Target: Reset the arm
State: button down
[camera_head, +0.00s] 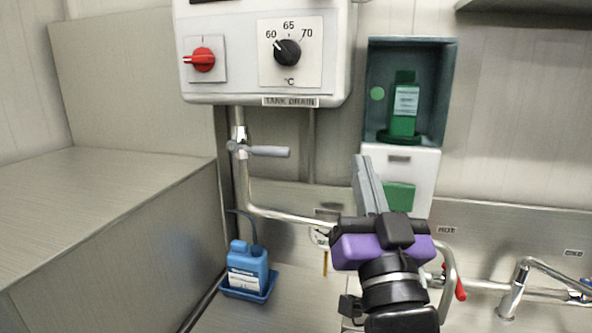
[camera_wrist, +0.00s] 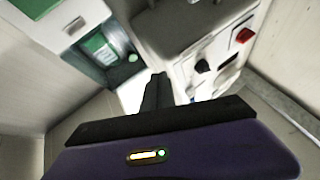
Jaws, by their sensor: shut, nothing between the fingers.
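My gripper (camera_head: 366,170) is in the head view at the right of centre, on my arm with its purple and black wrist. Its grey fingers are together and point up, in front of the white and green lower part of a wall dispenser. In the wrist view my gripper (camera_wrist: 157,80) shows as dark closed fingers above the purple body, with nothing between them. The fingers appear in front of the wall units; whether they touch anything cannot be told.
A control box (camera_head: 262,90) with a red switch (camera_head: 203,60) and a black temperature dial (camera_head: 287,52) hangs above. A green dispenser recess (camera_head: 377,125) is at right. A blue jug (camera_head: 247,268) stands below left. Pipes and a tap (camera_head: 514,290) run along the right.

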jog(key=s+d+f+n+g+y, duration=0.1)
jog(key=s+d+f+n, duration=0.1)
jog(key=s+f, duration=0.75)
jog(key=s+d+f+n+g+y, duration=0.1)
jog(key=s+d+f+n+g, duration=0.15)
jog(key=s+f, duration=0.65)
jog(key=s+d+f+m+g+h, duration=0.1)
jog(key=s+d+f+g+h, duration=0.1)
jog(key=s+f, duration=0.7)
jog(key=s+d+f+m+g+h, duration=0.1)
jog(key=s+d+f+g, duration=0.3)
jog(key=s+f, duration=0.5)
jog(key=s+m, duration=0.1)
jog(key=s, duration=0.2)
jog(key=shift+h, duration=0.4)
